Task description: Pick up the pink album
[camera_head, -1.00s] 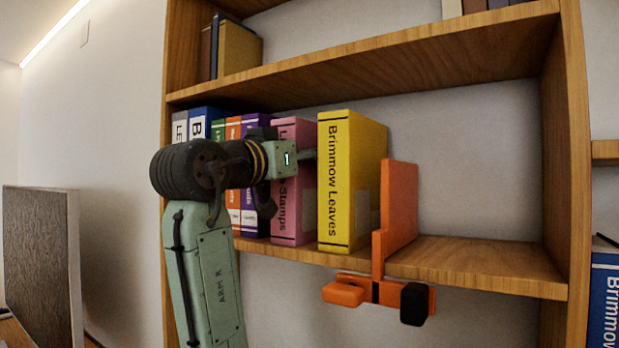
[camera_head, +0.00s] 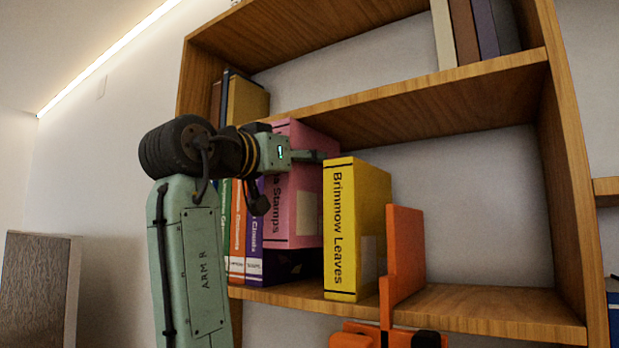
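The pink album (camera_head: 291,215) stands upright, its lower edge clear above the shelf board and higher than the yellow album's base. Its spine reads in part "Stamps". My gripper (camera_head: 308,156) is at its upper part, shut on it. One finger shows along the album's right face; the other is hidden by the gripper body and album. The yellow "Brimmow Leaves" album (camera_head: 357,225) stands on the shelf just right of the pink one.
Purple (camera_head: 255,240) and orange (camera_head: 238,235) albums stand at left, partly behind my arm. An orange bookend (camera_head: 405,255) is clamped to the shelf (camera_head: 480,310) right of the yellow album. The shelf beyond it is bare. Another shelf board (camera_head: 430,85) is above.

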